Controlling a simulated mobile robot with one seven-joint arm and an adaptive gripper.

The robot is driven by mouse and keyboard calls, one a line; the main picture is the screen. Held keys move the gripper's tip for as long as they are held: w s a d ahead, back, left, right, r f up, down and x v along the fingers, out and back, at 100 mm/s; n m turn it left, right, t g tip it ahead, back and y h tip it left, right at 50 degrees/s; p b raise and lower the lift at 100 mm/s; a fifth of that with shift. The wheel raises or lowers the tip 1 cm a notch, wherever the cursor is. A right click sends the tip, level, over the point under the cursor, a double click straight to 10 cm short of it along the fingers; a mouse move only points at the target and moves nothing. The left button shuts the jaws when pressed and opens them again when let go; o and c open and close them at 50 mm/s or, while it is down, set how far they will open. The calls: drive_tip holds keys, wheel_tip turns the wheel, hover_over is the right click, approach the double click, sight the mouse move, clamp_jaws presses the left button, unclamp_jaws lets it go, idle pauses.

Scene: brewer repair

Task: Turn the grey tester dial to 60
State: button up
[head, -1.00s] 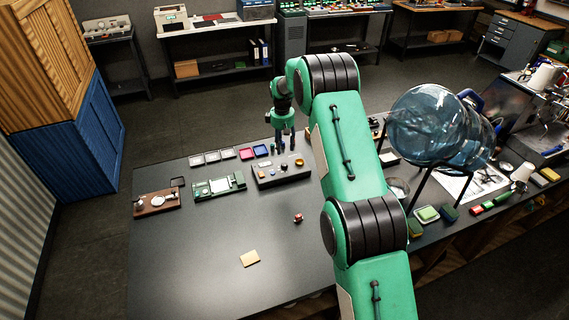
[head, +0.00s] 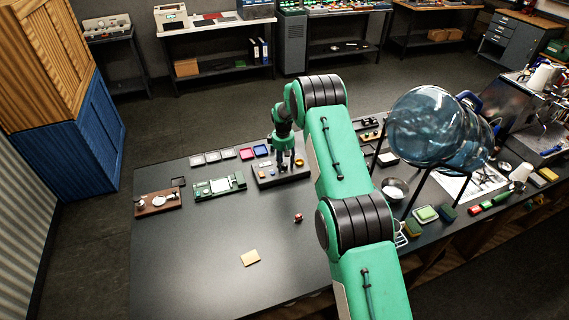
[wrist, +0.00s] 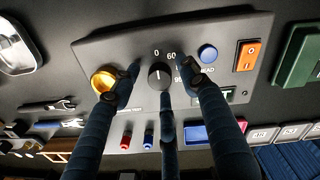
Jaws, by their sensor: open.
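The tester (head: 264,181) is a dark grey box on the black workbench. In the wrist view its sloped panel (wrist: 100,55) fills the upper middle. The dark grey dial (wrist: 160,84) sits on the panel, with 0 and 60 printed above it and a partly hidden number at its right. A small white mark on the dial appears to point up towards 0. My gripper (wrist: 161,82) is open, its three dark fingers spread around the dial. Whether any fingertip touches it, I cannot tell. In the head view my gripper (head: 285,164) is over the tester and hides the dial.
On the panel, a yellow knob (wrist: 104,79) is left of the dial, with a blue button (wrist: 208,53) and an orange switch (wrist: 247,55) at right. Red and blue terminals (wrist: 148,139) sit below. A green board (head: 219,186) stands left of the tester. The front bench is mostly clear.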

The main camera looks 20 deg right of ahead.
clamp_jaws()
drive_tip(key=shift+m+b, duration=0.3)
drive_tip(key=shift+b, duration=0.05)
drive_tip(key=m+b, duration=0.2)
drive_tip(key=m, duration=0.1)
drive_tip(key=shift+f, duration=0.15)
drive_tip(key=m+b, duration=0.2)
drive_tip(key=m, duration=0.2)
drive_tip(key=shift+b, duration=0.3)
idle(0.4)
unclamp_jaws()
